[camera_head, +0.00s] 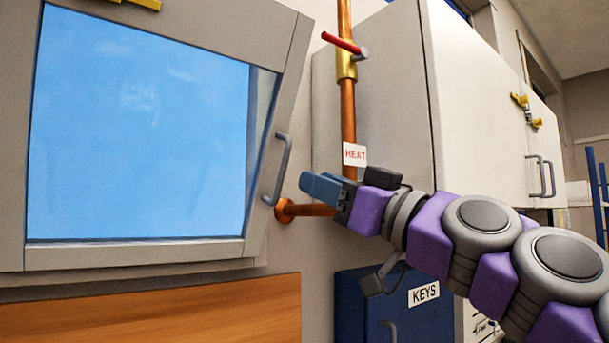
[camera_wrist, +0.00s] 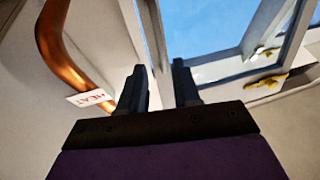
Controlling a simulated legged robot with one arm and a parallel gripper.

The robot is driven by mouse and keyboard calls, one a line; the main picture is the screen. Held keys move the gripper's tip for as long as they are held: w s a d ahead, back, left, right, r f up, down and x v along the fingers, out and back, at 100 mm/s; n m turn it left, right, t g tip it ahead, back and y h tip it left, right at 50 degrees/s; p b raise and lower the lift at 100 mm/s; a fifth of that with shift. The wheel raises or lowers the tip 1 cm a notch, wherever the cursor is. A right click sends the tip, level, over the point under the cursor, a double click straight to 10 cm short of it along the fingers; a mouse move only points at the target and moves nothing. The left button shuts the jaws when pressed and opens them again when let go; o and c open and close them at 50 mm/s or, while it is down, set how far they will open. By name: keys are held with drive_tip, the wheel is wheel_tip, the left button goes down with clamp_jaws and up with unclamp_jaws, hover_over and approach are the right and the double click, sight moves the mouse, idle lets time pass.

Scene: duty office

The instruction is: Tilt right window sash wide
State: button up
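The window sash (camera_head: 277,105) has a grey frame around blue glass and fills the left of the head view. Its frame (camera_wrist: 285,35) also shows in the wrist view. A grey bar handle (camera_head: 284,165) is on the sash's right side. My gripper (camera_head: 318,187) is just right of the handle's lower part, apart from it in the head view. In the wrist view my gripper (camera_wrist: 159,85) has its two dark fingers spread, with nothing held between them. A pale bar, apparently the handle (camera_wrist: 152,32), lies ahead of the gap. I cannot tell the exact depth between them.
A copper pipe (camera_head: 348,110) with a red valve lever (camera_head: 342,43) and a HEAT tag (camera_head: 354,154) runs close behind my gripper. A white cabinet (camera_head: 385,90) stands right. A blue KEYS box (camera_head: 405,304) is below my arm. A wooden board (camera_head: 160,315) lies under the window.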

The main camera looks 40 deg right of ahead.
drive_tip(key=v, duration=0.8)
idle(0.4)
drive_tip(key=w+a+f+n+g+y, duration=0.1)
drive_tip(key=w+a+f+g, duration=0.3)
drive_tip(key=a+f, duration=0.4)
drive_tip(key=w+a+f+n+g+y, duration=0.1)
drive_tip(key=w+a+f+g, duration=0.25)
drive_tip(key=a+f, duration=0.4)
drive_tip(key=a+f+m+g+h, duration=0.1)
drive_tip(key=a+f+g, duration=0.25)
drive_tip(key=f, duration=0.45)
drive_tip(key=a+f+g+h, duration=0.15)
drive_tip(key=a+f, duration=0.25)
drive_tip(key=f, duration=0.4)
drive_tip(key=s+f+m+g+h, duration=0.1)
drive_tip(key=s+f+g, duration=0.2)
drive_tip(key=f, duration=0.4)
drive_tip(key=s+f+m+g+h, duration=0.1)
drive_tip(key=s+f+g, duration=0.15)
drive_tip(key=f, duration=0.45)
drive_tip(key=s+d+f+m+g+h, duration=0.1)
drive_tip(key=s+d+f+g, duration=0.1)
drive_tip(key=s+f, duration=0.4)
drive_tip(key=s+d+f+m+g+h, duration=0.1)
drive_tip(key=s+d+f+g+h, duration=0.1)
drive_tip(key=s+f, duration=0.4)
drive_tip(key=shift+s+d+m+g, duration=0.25)
drive_tip(key=shift+d+m+g, duration=0.15)
drive_tip(key=shift+g, duration=0.4)
